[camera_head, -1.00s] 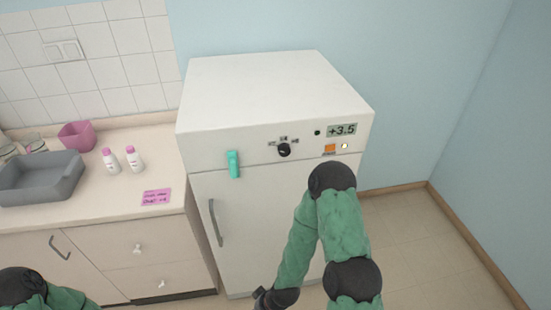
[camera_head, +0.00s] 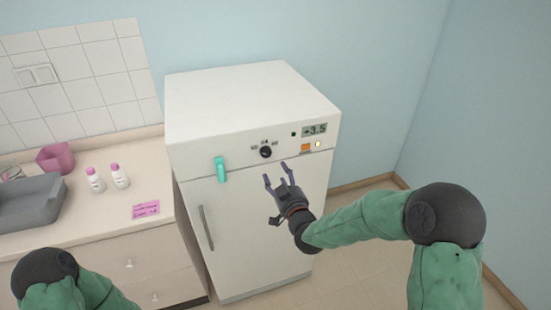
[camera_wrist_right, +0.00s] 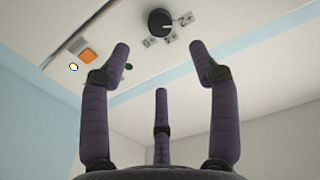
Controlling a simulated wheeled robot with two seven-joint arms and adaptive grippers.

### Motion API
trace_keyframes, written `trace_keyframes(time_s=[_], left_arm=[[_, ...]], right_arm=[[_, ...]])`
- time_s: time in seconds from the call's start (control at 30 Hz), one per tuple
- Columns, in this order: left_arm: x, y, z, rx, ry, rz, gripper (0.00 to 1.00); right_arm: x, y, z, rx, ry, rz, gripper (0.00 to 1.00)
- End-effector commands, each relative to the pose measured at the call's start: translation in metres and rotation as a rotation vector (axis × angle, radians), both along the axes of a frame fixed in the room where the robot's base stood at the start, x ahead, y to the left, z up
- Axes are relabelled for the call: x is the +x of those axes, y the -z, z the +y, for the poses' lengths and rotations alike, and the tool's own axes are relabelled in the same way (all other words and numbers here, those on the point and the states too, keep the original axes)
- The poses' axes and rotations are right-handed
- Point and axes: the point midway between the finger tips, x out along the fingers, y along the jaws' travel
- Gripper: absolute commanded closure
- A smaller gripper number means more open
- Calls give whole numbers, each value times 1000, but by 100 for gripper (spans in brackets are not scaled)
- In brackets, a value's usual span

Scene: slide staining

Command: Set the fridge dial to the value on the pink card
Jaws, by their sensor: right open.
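The black fridge dial (camera_head: 265,152) sits on the front panel of the white fridge (camera_head: 240,105), with small labels around it. The display (camera_head: 315,130) to its right reads +3.5. The pink card (camera_head: 146,210) lies on the counter; its writing is too small to read surely. My right gripper (camera_head: 275,172) is open and empty in front of the fridge, just below the dial and apart from it. In the right wrist view the dial (camera_wrist_right: 160,22) lies beyond and between the open fingers (camera_wrist_right: 160,52). My left gripper is out of view; only part of that arm shows.
A teal handle-like piece (camera_head: 220,169) sticks out left of the dial. An orange square (camera_head: 306,147) and a lit light (camera_head: 318,144) are under the display. Two white bottles (camera_head: 120,176), a pink container (camera_head: 55,157) and a grey tray (camera_head: 35,200) stand on the counter.

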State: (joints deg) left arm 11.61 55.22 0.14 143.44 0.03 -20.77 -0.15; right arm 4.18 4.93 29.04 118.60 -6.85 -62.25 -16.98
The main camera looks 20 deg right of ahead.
Motion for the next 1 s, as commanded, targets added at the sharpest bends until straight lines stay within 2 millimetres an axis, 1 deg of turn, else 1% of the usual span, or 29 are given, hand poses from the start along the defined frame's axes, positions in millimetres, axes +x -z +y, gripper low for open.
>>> trace_keyframes(time_s=[0.17,0.4,0.6,0.8,1.0], left_arm=[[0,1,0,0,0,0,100],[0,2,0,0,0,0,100],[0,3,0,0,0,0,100],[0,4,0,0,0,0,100],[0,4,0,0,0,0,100]], right_arm=[[19,1,1,1,0,1,39],[61,1,3,1,-1,1,39],[89,2,4,2,-1,2,39],[103,2,4,2,-1,3,39],[105,1,4,2,-1,3,39]])
